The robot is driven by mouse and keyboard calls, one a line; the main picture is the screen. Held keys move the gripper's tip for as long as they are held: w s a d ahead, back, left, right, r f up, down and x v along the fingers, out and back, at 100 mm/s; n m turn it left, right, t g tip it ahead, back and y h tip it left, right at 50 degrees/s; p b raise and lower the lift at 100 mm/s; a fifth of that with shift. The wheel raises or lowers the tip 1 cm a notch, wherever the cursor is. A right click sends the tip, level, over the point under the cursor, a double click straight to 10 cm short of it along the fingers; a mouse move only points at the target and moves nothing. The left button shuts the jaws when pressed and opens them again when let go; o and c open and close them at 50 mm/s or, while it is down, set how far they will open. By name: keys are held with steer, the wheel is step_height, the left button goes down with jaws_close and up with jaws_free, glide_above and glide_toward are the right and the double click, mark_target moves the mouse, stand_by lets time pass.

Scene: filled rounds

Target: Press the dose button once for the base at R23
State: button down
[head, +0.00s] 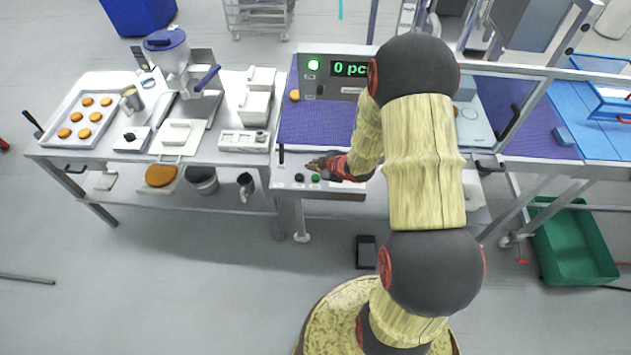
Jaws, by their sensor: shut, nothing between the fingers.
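My gripper (318,164) is shut and empty, above the front control panel (335,190) of the belt machine. On that panel are a black button (299,178) and a green button (315,178), just below the fingertips in the picture. I cannot tell whether the fingertips touch anything, or read which is the dose button. A lit display (350,68) reads "0 pc", its right end hidden by my arm. One round base (294,96) lies at the left edge of the purple belt (315,122); no R23 label is legible. My arm hides the belt's right part.
A white table (85,160) on the left holds a tray (57,143) of several rounds, a blue-lidded hopper (167,60) and white containers (256,103). A green crate (575,240) stands on the floor at right. A black pedal-like box (365,250) lies on the floor.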

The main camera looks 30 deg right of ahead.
mark_target(314, 179)
steer(key=shift+f+b, duration=0.95)
steer(key=shift+f, duration=0.6)
steer(key=shift+f, duration=0.1)
steer(key=shift+f+b, duration=0.3)
steer(key=shift+b, duration=0.05)
steer(key=shift+f+b, duration=0.5)
steer(key=shift+f, duration=0.1)
stand_by(0.8)
steer(key=shift+r, duration=0.2)
steer(key=shift+r+p, duration=0.8)
steer(key=shift+r, duration=0.05)
steer(key=shift+r+p, duration=2.1)
steer(key=shift+r, duration=0.45)
